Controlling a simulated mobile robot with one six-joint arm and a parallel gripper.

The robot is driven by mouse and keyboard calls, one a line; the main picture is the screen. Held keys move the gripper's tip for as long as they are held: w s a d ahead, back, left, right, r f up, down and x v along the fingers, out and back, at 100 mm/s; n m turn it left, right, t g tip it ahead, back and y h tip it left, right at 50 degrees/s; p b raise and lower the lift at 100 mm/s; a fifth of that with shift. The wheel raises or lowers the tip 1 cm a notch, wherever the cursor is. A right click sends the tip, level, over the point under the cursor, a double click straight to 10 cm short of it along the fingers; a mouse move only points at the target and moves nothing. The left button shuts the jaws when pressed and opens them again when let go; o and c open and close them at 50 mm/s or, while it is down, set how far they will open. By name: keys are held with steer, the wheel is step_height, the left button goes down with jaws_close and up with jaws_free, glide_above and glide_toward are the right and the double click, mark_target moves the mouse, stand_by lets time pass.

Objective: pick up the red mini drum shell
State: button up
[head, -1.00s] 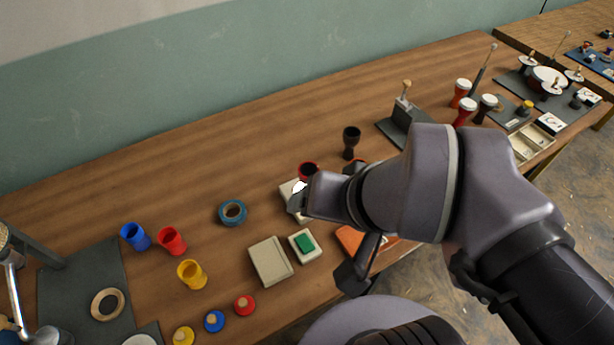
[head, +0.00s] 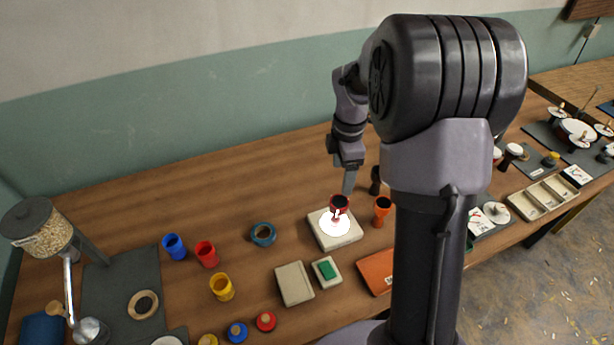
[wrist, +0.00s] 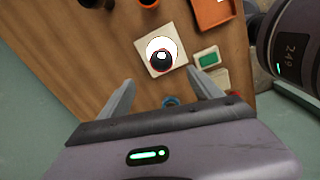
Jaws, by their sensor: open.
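A small red cup-shaped shell (head: 206,254) stands upright on the table at the left in the head view, between a blue one (head: 174,246) and a yellow one (head: 221,288). It is not clearly seen in the wrist view. My gripper (wrist: 160,76) is open and empty, fingers apart. In the head view it hangs well to the right of the red shell, above a red goblet piece with a dark top (head: 339,203). That piece, also in the wrist view (wrist: 161,61), is at a white disc on a pale block (head: 347,239).
An orange goblet (head: 382,211) and a dark one (head: 375,180) stand close to my gripper. A teal ring (head: 263,234) lies between the pale block and the red shell. Small red (head: 266,321) and blue (head: 237,332) knobbed pieces lie near the front edge.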

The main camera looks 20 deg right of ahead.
mark_target(339, 201)
step_height(339, 201, down, 11)
steer(key=b, duration=0.4)
steer(key=shift+w+d+f, duration=0.1)
steer(key=shift+f, duration=0.1)
steer(key=f+b, duration=0.1)
steer(key=f, duration=0.1)
steer(key=f+b, duration=0.1)
steer(key=f, duration=0.1)
steer(key=f+b, duration=0.1)
steer(key=shift+a+f, duration=0.3)
steer(key=shift+f, duration=0.1)
steer(key=shift+r, duration=0.15)
steer(key=c, duration=1.6)
